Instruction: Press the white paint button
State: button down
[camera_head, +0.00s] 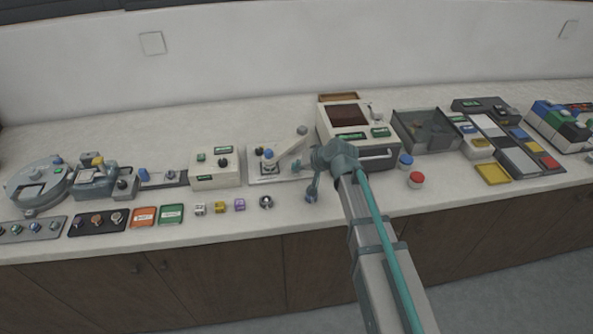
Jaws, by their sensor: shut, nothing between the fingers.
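My gripper (312,192) is above the front of the counter, left of my arm, with its small fingers pointing down. It is shut and empty. A white paint button cannot be told for sure. A dark panel with white, blue, red and yellow blocks (517,160) stands at the right, well away from my gripper. My arm hides part of the counter.
A white press-like machine (348,115) stands behind my gripper. A lever device (268,160) is to its left. A grey open tray (428,128) and a yellow tray (493,174) are on the right.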

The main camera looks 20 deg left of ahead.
aim_at(298, 172)
jog(key=shift+r, duration=0.1)
jog(key=shift+r+p, duration=0.4)
jog(key=shift+r, duration=0.4)
jog(key=shift+r+p, duration=1.3)
jog(key=shift+r, duration=1.25)
